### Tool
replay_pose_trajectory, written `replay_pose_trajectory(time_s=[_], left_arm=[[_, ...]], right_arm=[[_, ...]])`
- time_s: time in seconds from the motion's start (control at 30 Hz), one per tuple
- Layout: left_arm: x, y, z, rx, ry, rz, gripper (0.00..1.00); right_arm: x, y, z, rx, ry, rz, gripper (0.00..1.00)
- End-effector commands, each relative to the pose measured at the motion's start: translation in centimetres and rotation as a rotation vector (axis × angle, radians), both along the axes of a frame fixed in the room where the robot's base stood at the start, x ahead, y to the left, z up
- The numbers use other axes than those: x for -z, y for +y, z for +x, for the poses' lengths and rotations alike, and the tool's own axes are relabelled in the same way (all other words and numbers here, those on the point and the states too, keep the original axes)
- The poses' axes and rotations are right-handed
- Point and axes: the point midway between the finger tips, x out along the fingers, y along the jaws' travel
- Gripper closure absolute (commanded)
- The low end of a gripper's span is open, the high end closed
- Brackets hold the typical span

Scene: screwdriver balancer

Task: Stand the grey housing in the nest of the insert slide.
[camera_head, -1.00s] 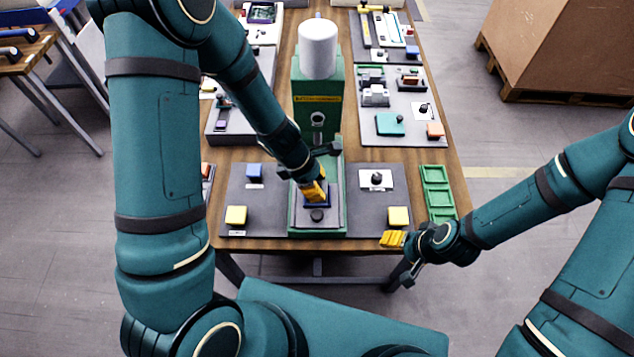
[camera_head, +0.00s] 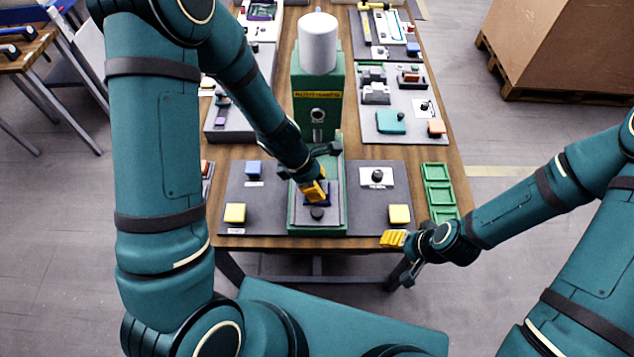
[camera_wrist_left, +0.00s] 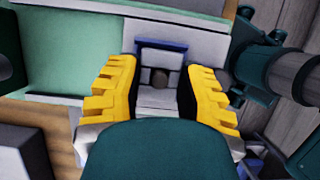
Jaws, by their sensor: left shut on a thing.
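My left gripper (camera_head: 316,191) reaches down over the insert slide (camera_head: 334,217) at the front of the green press (camera_head: 318,90). Its yellow fingers are shut on the grey housing (camera_wrist_left: 158,97), which shows between them in the left wrist view. The blue nest (camera_head: 318,203) lies right under the fingertips, and its rim (camera_wrist_left: 162,44) shows beside the housing in the wrist view. The housing is at the nest; whether it is fully seated I cannot tell. In the head view the fingers hide the housing. My right gripper (camera_head: 393,239) hangs by the table's front right edge, apart from the slide.
A green tray (camera_head: 438,190) lies at the right edge. A black knob (camera_head: 317,213) stands in front of the nest. More fixtures fill the back.

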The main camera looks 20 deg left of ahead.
Motion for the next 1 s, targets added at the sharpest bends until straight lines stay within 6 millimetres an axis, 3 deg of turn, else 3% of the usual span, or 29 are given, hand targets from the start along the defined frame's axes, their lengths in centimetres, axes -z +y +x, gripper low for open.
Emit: replay_pose_trajectory(time_s=[0.57, 0.6, 0.63, 1.0], left_arm=[[0.68, -0.01, 0.01, 0.000, 0.000, 0.000, 0.98], [0.68, -0.01, 0.01, 0.000, 0.000, 0.000, 0.45], [0.68, -0.01, 0.01, 0.000, 0.000, 0.000, 0.34], [0.08, -0.01, -0.01, 0.000, 0.000, 0.000, 0.33]], right_arm=[[0.62, 0.00, 0.00, 0.000, 0.000, 0.000, 0.35], [0.62, 0.00, 0.00, 0.000, 0.000, 0.000, 0.35], [0.62, 0.00, 0.00, 0.000, 0.000, 0.000, 0.35], [0.05, 0.00, 0.01, 0.000, 0.000, 0.000, 0.35]])
